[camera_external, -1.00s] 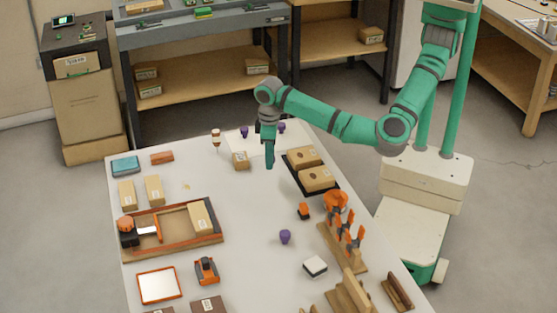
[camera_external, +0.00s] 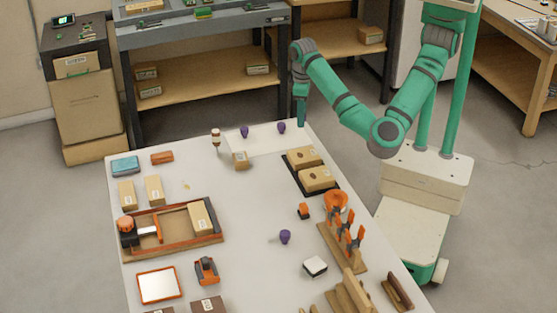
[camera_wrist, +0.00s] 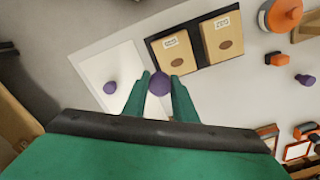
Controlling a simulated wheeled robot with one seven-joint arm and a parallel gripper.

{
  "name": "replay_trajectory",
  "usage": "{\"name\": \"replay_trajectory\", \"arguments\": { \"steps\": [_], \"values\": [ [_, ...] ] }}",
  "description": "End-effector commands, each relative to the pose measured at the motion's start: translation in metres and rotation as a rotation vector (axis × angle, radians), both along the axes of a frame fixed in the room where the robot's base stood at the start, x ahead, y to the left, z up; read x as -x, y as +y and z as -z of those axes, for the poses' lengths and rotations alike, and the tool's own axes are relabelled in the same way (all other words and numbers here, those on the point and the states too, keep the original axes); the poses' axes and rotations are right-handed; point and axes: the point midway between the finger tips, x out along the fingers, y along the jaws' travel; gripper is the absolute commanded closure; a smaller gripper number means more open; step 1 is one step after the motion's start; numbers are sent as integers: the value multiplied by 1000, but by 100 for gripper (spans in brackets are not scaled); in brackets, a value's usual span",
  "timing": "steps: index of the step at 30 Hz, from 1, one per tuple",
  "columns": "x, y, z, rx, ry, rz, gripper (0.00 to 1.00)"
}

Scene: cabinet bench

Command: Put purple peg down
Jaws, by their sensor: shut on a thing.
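My gripper (camera_external: 302,122) is raised over the far right corner of the table in the external view, pointing down. In the wrist view its fingers (camera_wrist: 159,92) are shut on a purple peg (camera_wrist: 159,82), whose round top shows between the fingertips. The held peg cannot be made out in the external view. Two other purple pegs (camera_external: 244,132) (camera_external: 281,127) stand on a pale sheet (camera_external: 262,143) at the table's far edge. One of them shows left of my fingers in the wrist view (camera_wrist: 109,87). Another purple peg (camera_external: 285,237) is farther forward on the table.
A dark tray (camera_external: 291,178) with two cardboard boxes (camera_external: 304,157) (camera_external: 317,178) lies near the sheet. A small box (camera_external: 240,160) and a small bottle (camera_external: 216,139) stand left of it. An orange cup (camera_external: 336,200) and a wooden rack (camera_external: 343,247) are along the right side. The middle is mostly clear.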

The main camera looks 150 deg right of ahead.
Motion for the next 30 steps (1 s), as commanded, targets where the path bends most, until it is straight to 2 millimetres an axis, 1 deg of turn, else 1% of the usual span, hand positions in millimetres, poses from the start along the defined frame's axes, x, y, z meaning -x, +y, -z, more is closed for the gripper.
{"name": "replay_trajectory", "arguments": {
  "steps": [1,4,7,10,14,23,27,30],
  "values": [
    [18,-5,0,1,-1,26,96],
    [43,-11,-1,1,-1,53,96],
    [59,-13,-1,-1,0,69,96],
    [64,-19,2,-1,1,75,96],
    [55,-36,12,-3,3,72,96],
    [23,-91,40,-4,4,73,96],
    [12,-108,64,-6,3,73,96],
    [4,-119,78,-3,0,73,96]
  ]
}}
